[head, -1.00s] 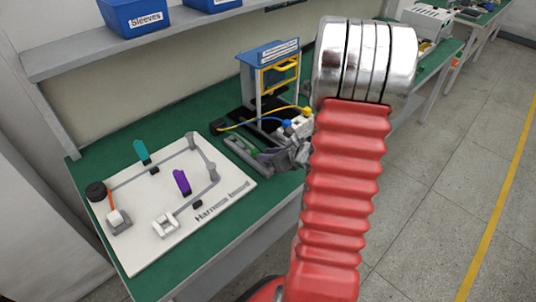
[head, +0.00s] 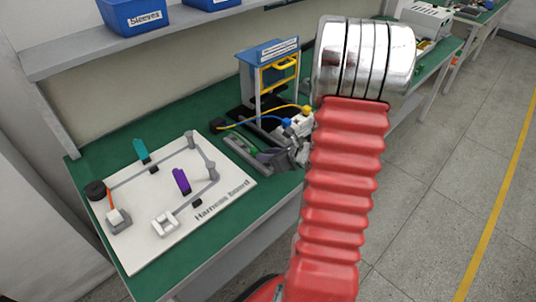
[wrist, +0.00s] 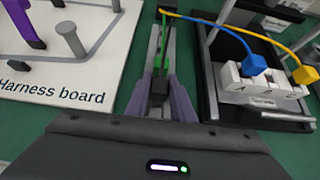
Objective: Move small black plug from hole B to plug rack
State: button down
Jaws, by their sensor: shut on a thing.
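A small black plug (wrist: 158,88) sits between the fingers of my gripper (wrist: 158,100) in the wrist view, with a green part directly beyond it. The gripper is shut on the plug. The plug rack (wrist: 152,60) seems to be the long grey rails beyond the plug. I cannot tell whether the plug touches it. A white block (wrist: 258,88) marked A, B and C stands to the right. A blue plug (wrist: 254,64) is at A and a yellow plug (wrist: 304,74) at the right end; no plug shows at B. In the head view, my gripper (head: 277,157) is low by the rails, partly behind my red arm.
The white harness board (head: 135,235) lies left of the rails, carrying pegs and coloured parts. A blue-topped stand (head: 268,52) rises behind. Blue and yellow cables (wrist: 203,24) arch right of the gripper. Green bench shows between board and rails.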

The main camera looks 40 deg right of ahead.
jog(key=shift+f, duration=0.95)
dwell(0.5)
jog(key=c, duration=1.5)
grip_release()
jog(key=shift+o, duration=0.2)
jog(key=v, duration=1.3)
jog(key=shift+s+r, duration=0.2)
jog(key=shift+s, duration=0.1)
